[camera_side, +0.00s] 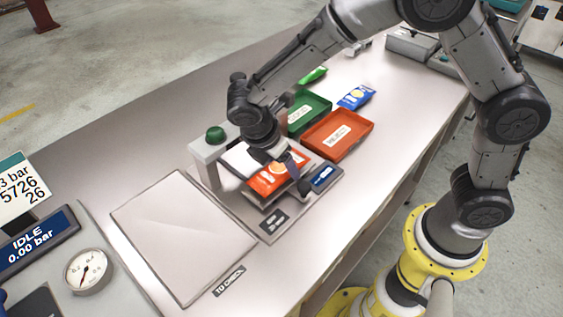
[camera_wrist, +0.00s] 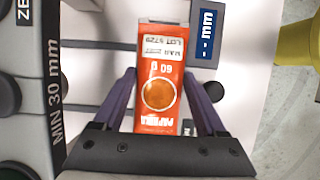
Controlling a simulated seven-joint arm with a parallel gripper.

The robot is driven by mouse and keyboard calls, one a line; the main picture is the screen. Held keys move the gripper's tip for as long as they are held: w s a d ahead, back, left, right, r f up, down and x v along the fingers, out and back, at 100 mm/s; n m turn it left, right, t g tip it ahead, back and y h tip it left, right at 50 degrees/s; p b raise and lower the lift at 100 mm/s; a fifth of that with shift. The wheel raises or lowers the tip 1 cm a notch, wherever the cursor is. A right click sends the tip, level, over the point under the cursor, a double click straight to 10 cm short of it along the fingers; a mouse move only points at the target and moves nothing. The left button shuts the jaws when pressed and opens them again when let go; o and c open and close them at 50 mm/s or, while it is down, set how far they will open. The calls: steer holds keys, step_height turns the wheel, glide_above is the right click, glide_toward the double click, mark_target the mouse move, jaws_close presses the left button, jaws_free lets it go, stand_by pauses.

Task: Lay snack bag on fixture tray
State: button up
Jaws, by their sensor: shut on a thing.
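The snack bag (camera_side: 277,174) is orange with a white label end and a round picture; it also shows in the wrist view (camera_wrist: 159,112). My gripper (camera_wrist: 160,76) is shut on it, one purple finger along each long side. The bag is over the gauge station, which has a grey base (camera_side: 243,206) and a blue display (camera_side: 323,176) reading "-- mm". The fixture tray is mostly hidden under the bag and my gripper. I cannot tell whether the bag touches it.
A grey post with a green button (camera_side: 215,134) stands close left of my gripper. A red reject tray (camera_side: 362,145) and a green tray (camera_side: 323,104) lie behind, with a blue bag (camera_side: 356,96) nearby. The pale "TO CHECK" mat (camera_side: 183,237) is empty.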

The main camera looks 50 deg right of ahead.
mark_target(267, 181)
steer(key=o, duration=1.3)
steer(key=shift+f, duration=0.1)
steer(key=v, duration=1.2)
steer(key=s+d+r+m+t+y, duration=0.35)
steer(key=s+d+r+m, duration=0.35)
steer(key=s+d+m, duration=0.6)
steer(key=s+d+f+m+t, duration=0.1)
steer(key=s+d+m+t, duration=0.1)
steer(key=s+m, duration=0.3)
steer(key=shift+s+d+f+y, duration=0.35)
steer(key=shift+s+d+y, duration=0.1)
steer(key=shift+s, duration=0.1)
